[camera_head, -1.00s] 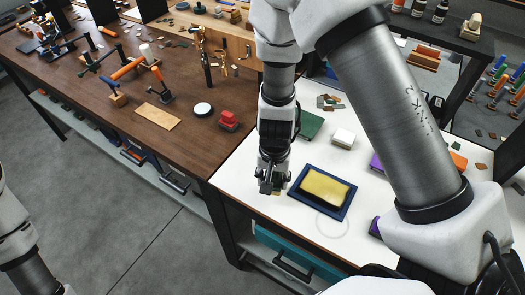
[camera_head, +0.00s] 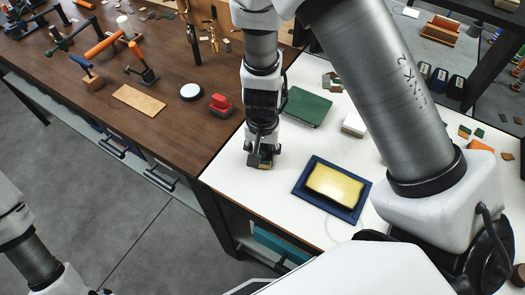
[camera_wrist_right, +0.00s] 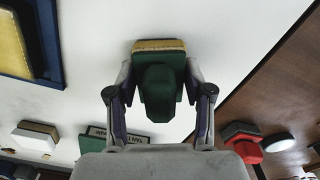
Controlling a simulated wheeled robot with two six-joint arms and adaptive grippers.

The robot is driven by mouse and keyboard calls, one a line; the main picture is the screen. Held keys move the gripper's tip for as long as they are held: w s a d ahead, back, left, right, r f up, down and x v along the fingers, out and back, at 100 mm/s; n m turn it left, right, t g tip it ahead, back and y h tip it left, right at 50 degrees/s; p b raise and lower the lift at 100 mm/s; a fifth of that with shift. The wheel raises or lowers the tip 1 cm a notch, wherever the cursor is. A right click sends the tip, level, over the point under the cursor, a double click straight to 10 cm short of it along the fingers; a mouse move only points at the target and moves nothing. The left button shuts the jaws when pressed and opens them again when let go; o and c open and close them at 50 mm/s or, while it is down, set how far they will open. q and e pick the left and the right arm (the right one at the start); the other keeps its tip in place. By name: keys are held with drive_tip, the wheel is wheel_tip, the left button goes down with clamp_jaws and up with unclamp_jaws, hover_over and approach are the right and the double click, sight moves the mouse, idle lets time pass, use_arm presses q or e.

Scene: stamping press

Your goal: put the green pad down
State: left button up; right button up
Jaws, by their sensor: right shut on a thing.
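The green pad (camera_wrist_right: 160,85) is in my right gripper (camera_wrist_right: 160,100). In the right wrist view it has a dark green knob-like grip and a tan lower layer, and the fingers close on it from both sides. In the head view, my right gripper (camera_head: 262,156) points down over the left part of the white table top (camera_head: 225,180). A little of the pad (camera_head: 265,166) shows under the fingers, close to the surface; I cannot tell whether it touches. My left gripper is out of view; only part of the left arm shows at lower left.
A blue tray (camera_head: 347,213) with a yellow pad (camera_head: 335,186) lies right of the gripper. A green plate (camera_head: 307,107) and white block (camera_head: 353,123) lie behind. A red-topped block (camera_head: 220,105) and white disc (camera_head: 191,91) are on the brown table. White surface around the gripper is clear.

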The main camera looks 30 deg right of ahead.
drive_tip(key=o, duration=0.8)
drive_tip(key=shift+f, duration=0.15)
drive_tip(key=shift+c, duration=0.2)
drive_tip(key=o, duration=0.3)
drive_tip(key=shift+w, duration=0.1)
drive_tip(key=shift+o, duration=0.2)
drive_tip(key=shift+r, duration=0.25)
wheel_tip(320, 180, up, 12)
drive_tip(key=shift+f+p, duration=0.25)
drive_tip(key=shift+p, duration=1)
drive_tip(key=shift+r, duration=0.2)
